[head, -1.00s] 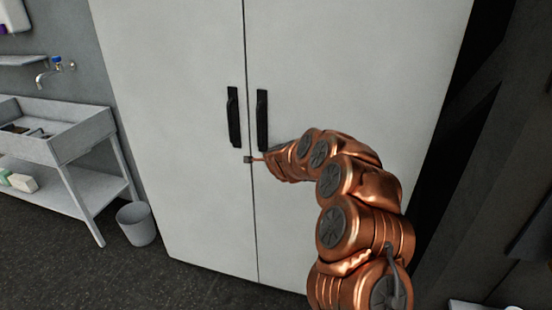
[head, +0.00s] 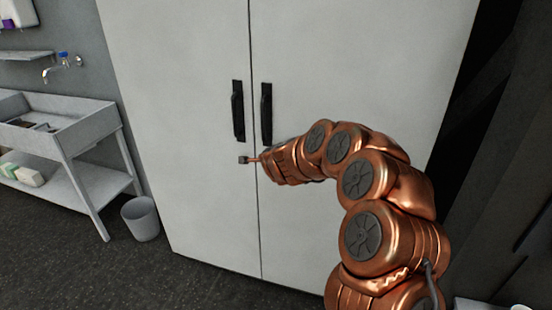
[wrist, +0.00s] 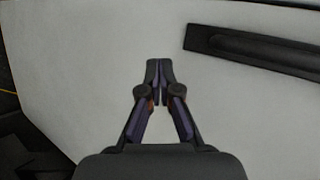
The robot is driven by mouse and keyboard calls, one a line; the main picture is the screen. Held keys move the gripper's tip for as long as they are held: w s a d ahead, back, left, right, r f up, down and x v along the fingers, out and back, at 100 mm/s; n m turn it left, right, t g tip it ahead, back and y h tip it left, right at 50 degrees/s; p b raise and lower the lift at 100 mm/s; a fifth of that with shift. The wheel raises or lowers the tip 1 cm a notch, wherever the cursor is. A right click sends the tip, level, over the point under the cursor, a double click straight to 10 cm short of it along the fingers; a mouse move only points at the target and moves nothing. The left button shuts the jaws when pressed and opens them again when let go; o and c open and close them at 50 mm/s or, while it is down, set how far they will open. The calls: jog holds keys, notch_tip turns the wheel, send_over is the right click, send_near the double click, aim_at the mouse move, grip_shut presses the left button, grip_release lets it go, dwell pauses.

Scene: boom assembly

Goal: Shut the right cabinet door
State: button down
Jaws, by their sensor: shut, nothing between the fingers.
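The right cabinet door (head: 350,60) is a tall white panel. In the head view it looks flush with the left door (head: 180,120), with a thin dark seam between them. Its black vertical handle (head: 266,113) is beside the seam, and it also shows at the upper right of the wrist view (wrist: 255,48). My gripper (head: 243,160) is just below the handles, near the seam, with my copper arm across the right door. In the wrist view my gripper (wrist: 159,68) has its fingers together and empty in front of the white panel. I cannot tell if it touches.
A white sink bench (head: 75,135) stands at the left with a tap (head: 62,68) above it. A grey bin (head: 140,218) stands on the dark floor between bench and cabinet. A dark gap and wall lie right of the cabinet.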

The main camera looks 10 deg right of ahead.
jog(key=s+a+r+n+g+y, duration=0.1)
jog(key=s+a+r+n+y, duration=0.2)
jog(key=s+a+r+n, duration=0.25)
jog(key=s+a+r+n+y, duration=0.25)
jog(key=s+a+r, duration=0.3)
jog(key=s, duration=0.35)
jog(key=s+a+f+n+g+y, duration=0.1)
jog(key=s+n+g, duration=0.1)
jog(key=s, duration=0.3)
jog(key=s+a+n+g+y, duration=0.1)
jog(key=s+n, duration=0.2)
jog(key=s, duration=0.3)
jog(key=s+d+f+n+g+h, duration=0.2)
jog(key=s+d, duration=0.4)
jog(key=s, duration=0.5)
jog(key=s+d+f+n+g+h, duration=0.2)
jog(key=s+d, duration=0.4)
jog(key=s, duration=0.6)
jog(key=s+d+f+n+g+h, duration=0.2)
jog(key=s+d+g, duration=0.3)
jog(key=s, duration=0.6)
jog(key=shift+s+d+f+g+b, duration=0.4)
jog(key=shift+d+f+b, duration=0.1)
jog(key=shift+f, duration=0.35)
jog(key=shift+h, duration=0.25)
